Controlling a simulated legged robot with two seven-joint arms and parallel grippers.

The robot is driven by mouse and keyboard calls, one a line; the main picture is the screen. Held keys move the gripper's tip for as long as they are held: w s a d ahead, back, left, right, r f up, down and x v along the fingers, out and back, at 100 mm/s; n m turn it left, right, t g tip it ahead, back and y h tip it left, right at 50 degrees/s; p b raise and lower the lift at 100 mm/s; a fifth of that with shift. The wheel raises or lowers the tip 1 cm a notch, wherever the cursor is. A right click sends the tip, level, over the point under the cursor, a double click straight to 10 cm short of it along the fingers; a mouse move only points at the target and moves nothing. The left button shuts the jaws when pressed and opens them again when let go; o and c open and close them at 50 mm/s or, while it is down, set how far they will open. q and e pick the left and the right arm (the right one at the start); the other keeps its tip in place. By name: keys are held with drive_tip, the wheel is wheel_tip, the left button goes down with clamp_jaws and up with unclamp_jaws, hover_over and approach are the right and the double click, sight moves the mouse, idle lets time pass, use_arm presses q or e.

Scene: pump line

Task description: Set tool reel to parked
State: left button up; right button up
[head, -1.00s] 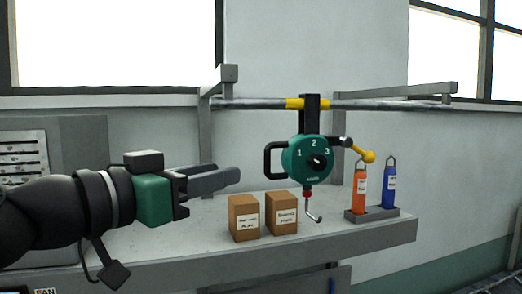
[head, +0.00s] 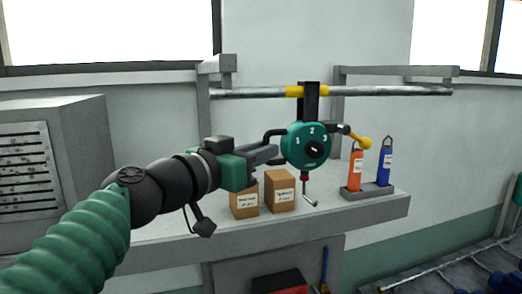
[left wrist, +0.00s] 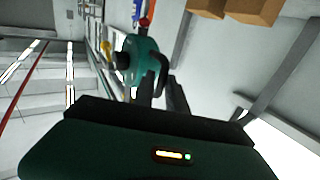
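The tool reel (head: 305,150) is a green round housing with a dial marked 1, 2 and 3. It hangs by a black bracket from the rail. A black loop handle (head: 272,136) is on its left side and a yellow-knobbed lever (head: 361,141) on its right. A hook (head: 309,201) hangs below. My left gripper (head: 270,153) is just left of the reel, close to the handle. In the left wrist view its dark fingers (left wrist: 176,93) lie beside the handle (left wrist: 162,72); contact and finger gap are unclear. My right gripper is out of view.
Two cardboard boxes (head: 280,191) stand on the shelf (head: 340,214) below the gripper. An orange bottle (head: 355,171) and a blue bottle (head: 384,165) stand in a grey tray at right. The rail (head: 400,91) runs above. A grey louvred cabinet (head: 60,150) is at left.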

use_arm(q)
drive_tip(key=shift+c, duration=1.1)
drive_tip(key=shift+w+a, duration=0.1)
drive_tip(key=shift+a, duration=0.1)
clamp_jaws()
drive_tip(key=shift+d+f, duration=0.1)
drive_tip(key=shift+d, duration=0.05)
